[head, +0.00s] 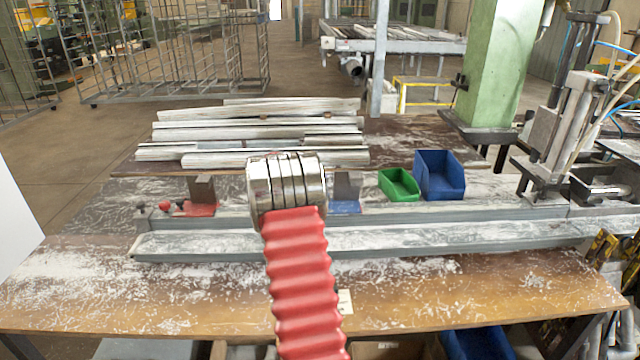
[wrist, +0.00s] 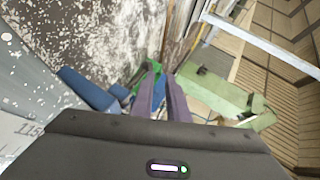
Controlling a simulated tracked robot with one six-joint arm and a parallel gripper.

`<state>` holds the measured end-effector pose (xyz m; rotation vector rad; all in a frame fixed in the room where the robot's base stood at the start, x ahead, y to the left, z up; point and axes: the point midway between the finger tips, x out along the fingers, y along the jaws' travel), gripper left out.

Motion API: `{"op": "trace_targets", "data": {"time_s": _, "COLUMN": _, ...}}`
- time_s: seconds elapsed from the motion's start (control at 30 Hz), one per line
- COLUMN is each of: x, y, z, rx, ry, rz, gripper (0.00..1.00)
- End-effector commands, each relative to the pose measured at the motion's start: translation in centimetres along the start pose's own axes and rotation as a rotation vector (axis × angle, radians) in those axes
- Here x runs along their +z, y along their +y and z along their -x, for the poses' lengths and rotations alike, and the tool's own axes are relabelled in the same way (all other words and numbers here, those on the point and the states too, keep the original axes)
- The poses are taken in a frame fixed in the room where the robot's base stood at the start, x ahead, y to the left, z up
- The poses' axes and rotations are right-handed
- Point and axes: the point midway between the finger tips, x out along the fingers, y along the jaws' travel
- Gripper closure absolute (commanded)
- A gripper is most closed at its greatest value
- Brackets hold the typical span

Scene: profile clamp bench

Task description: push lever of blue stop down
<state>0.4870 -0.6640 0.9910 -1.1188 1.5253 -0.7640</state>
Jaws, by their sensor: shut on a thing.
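The blue stop (head: 345,207) sits on the grey rail in the head view, with a grey upright block (head: 347,184) on it. Its left part is hidden behind the metal rings of my arm, and I cannot make out its lever there. In the wrist view a long blue piece (wrist: 88,90) lies just left of my gripper (wrist: 161,82); it looks like part of the blue stop. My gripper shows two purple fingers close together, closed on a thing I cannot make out. In the head view the fingers are hidden behind my wrist.
A red stop (head: 198,208) with a brown block stands at the left on the rail. A green bin (head: 399,186) and a blue bin (head: 439,177) stand to the right. A long profile (head: 400,238) lies in front. More profiles (head: 260,133) lie behind. A green column (head: 497,65) rises at right.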

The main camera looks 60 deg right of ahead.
Motion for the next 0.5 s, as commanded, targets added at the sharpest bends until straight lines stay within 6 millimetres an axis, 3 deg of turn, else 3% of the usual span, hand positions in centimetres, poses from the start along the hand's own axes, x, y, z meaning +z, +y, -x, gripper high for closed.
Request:
{"op": "trace_targets", "data": {"time_s": 0.27, "x": -0.2, "y": -0.6, "z": -0.2, "rx": -0.008, "ry": -0.007, "rz": -0.003, "gripper": 1.0}}
{"op": "trace_targets", "data": {"time_s": 0.5, "x": -1.3, "y": -1.8, "z": 1.4, "rx": -0.007, "ry": -0.004, "rz": -0.003, "gripper": 1.0}}
